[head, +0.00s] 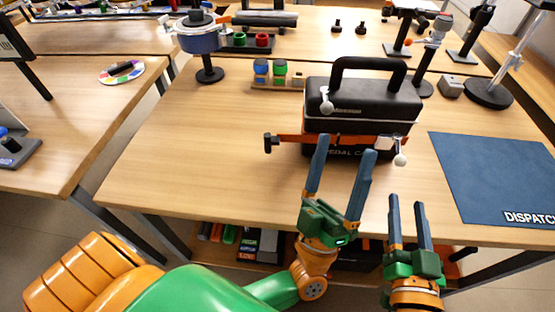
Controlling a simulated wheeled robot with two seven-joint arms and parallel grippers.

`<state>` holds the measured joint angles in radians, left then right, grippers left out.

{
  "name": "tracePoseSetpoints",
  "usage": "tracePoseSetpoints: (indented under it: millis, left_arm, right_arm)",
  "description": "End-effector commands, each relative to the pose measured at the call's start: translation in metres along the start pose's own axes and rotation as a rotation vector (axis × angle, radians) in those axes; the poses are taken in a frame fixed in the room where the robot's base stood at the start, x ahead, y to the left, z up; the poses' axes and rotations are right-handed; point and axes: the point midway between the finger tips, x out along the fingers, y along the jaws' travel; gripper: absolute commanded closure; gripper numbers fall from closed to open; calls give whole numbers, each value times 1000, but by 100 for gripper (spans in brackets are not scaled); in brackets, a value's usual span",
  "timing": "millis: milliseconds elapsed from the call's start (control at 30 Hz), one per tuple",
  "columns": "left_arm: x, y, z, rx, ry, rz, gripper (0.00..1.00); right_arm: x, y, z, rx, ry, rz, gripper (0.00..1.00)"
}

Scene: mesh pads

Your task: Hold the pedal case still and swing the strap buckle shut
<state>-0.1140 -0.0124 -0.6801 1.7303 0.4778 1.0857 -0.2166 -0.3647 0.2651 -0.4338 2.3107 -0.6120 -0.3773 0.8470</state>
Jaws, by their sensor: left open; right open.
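The black pedal case (362,100) stands upright on the wooden table, its handle on top. An orange strap or bar (290,139) crosses its front, with a black knob (269,142) sticking out at the left. A silver lever with a pale ball end (400,159) hangs at the strap's right; another silver lever (326,100) is on the upper front left. I cannot tell which one is the buckle. My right gripper (406,202) is open and empty, lower right, apart from the case.
A dark blue dispatch mat (490,175) lies to the right. Behind are a rack with blue and green knobs (275,83), a blue pot on a stand (203,38), and black stands (488,92).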

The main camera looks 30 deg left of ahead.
Motion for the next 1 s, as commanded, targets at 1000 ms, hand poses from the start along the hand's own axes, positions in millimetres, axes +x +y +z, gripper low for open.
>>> tracePoseSetpoints:
  millis: [1000]
  left_arm:
    - [-27, -249, 13, -419, 209, -1029, 0]
  right_arm:
    - [0, 0, 0, 0, 0, 0, 50]
